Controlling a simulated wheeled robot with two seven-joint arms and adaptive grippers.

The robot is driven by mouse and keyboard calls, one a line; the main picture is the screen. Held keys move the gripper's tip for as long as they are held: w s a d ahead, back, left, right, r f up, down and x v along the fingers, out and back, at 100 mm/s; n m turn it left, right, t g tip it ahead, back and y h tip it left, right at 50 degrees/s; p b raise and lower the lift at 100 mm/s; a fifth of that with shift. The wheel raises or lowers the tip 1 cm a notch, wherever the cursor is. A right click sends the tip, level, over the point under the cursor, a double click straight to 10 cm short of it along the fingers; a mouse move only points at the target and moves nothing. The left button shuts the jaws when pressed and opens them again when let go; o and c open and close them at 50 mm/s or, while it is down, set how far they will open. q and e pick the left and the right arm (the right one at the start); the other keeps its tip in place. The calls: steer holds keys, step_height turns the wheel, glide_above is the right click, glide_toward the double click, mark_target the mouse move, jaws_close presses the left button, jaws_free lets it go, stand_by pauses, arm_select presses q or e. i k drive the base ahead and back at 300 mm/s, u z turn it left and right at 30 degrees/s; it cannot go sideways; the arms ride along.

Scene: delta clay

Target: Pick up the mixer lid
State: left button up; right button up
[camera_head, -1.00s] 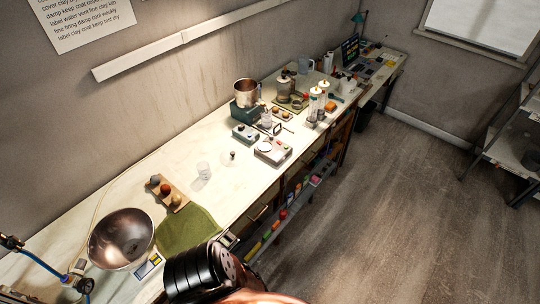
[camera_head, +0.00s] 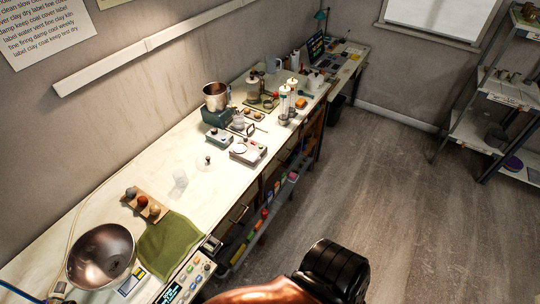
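A clear, round lid with a small dark knob (camera_head: 207,161) lies flat on the worktop; I take it to be the mixer lid. Its transparent rim is faint. The mixer, a metal pot (camera_head: 215,97) on a teal base (camera_head: 217,116), stands farther back near the wall, its top open. A black and copper part of my arm shows at the bottom right, over the floor. No gripper fingers show, so neither gripper is in view.
A small glass (camera_head: 180,178) stands left of the lid, and a white scale-like device (camera_head: 249,150) is to its right. A metal bowl (camera_head: 101,256), green cloth (camera_head: 170,243) and wooden board with balls (camera_head: 147,204) lie nearer. Worktop around the lid is mostly clear.

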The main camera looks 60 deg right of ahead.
mark_target(208, 161)
steer(key=z, duration=1.9)
